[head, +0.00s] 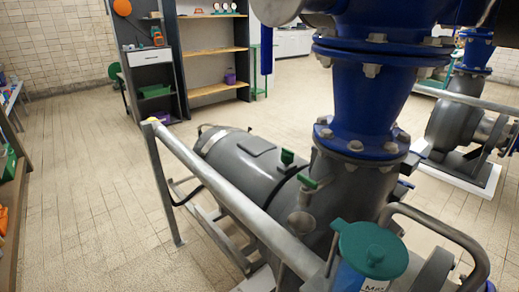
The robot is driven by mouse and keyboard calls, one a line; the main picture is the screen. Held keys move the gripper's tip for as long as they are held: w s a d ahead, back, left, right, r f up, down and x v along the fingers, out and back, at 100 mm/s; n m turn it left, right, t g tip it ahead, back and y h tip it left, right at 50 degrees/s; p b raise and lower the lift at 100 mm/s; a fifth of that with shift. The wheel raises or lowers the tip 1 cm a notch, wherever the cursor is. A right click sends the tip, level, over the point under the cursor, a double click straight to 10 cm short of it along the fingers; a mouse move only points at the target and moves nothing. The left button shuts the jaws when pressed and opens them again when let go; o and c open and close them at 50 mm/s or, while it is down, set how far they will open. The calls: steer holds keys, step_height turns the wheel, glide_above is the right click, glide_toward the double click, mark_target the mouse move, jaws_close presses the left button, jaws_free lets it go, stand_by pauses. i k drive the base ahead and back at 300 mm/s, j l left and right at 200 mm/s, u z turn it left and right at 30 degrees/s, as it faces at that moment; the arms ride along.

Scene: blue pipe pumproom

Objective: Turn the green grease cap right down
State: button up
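A small green cap (287,157) stands up on the grey motor or pump body (245,165) near the picture's middle. A second small green piece (307,181) sits just right of and below it, close to the blue pipe's base. I cannot tell for sure which of these is the grease cap, or how far down either is turned. My gripper does not show in this view.
A silver rail (220,188) runs in front of the pump. A green-lidded container (370,250) stands at the lower right. A large blue flanged pipe (365,95) rises behind. Tiled floor (90,190) is open at left; shelves (215,50) stand behind.

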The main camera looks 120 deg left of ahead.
mark_target(287, 157)
steer(key=k+l+u, duration=0.15)
steer(key=u, duration=2.05)
steer(key=j+u, duration=0.15)
steer(key=u, duration=0.6)
steer(key=i+u, duration=0.1)
steer(key=u, duration=0.25)
steer(key=i, duration=0.25)
steer(key=k+j+u, duration=0.1)
steer(key=k+j, duration=0.1)
